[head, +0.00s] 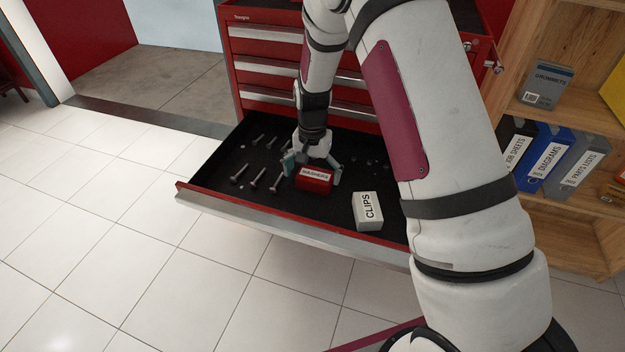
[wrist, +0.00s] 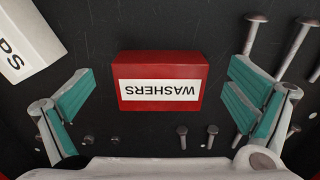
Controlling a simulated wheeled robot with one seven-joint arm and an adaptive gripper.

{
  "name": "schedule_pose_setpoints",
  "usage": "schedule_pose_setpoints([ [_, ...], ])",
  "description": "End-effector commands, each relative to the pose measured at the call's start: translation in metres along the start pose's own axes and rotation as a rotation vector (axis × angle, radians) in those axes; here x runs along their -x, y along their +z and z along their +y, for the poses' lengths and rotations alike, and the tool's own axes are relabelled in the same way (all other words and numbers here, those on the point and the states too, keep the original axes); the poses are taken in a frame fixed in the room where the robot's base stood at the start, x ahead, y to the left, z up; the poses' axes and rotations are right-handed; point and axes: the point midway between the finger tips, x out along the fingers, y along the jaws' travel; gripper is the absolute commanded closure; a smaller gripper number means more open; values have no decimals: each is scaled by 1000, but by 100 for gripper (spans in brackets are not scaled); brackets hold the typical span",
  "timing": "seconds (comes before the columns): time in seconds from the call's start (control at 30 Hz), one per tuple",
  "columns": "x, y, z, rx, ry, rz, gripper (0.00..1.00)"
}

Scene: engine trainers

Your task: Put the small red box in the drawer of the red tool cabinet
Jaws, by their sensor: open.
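The small red box (head: 314,180) has a white label reading WASHERS and lies in the open bottom drawer (head: 215,176) of the red tool cabinet (head: 262,46). It appears to rest on the drawer's black floor. In the wrist view the red box (wrist: 162,72) sits between the spread fingers, with a gap on each side. My gripper (head: 311,170) is open, reaching down into the drawer at the box. In the wrist view my gripper's teal finger pads (wrist: 160,100) are apart and touch nothing that I can see.
A white CLIPS box (head: 368,211) lies in the drawer to the right of the red box. Several bolts (head: 257,178) and small nuts lie on the left. A wooden shelf (head: 566,118) with binders stands at the right. My arm hides the drawer's right part.

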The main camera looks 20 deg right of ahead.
Motion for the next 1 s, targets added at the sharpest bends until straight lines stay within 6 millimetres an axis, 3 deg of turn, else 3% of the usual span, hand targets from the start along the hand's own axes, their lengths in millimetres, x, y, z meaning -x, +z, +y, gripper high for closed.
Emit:
schedule_pose_setpoints([
  [0.03, 15, -1, -1, 0, -3, 4, 1],
  [0.2, 50, 0, -1, 1, -3, 3, 1],
  [0.4, 79, 0, 0, 1, -1, 2, 1],
  [0.83, 99, 3, 2, 9, -5, 1, 1],
  [1.0, 151, 26, 20, 65, -28, -1, 1],
])
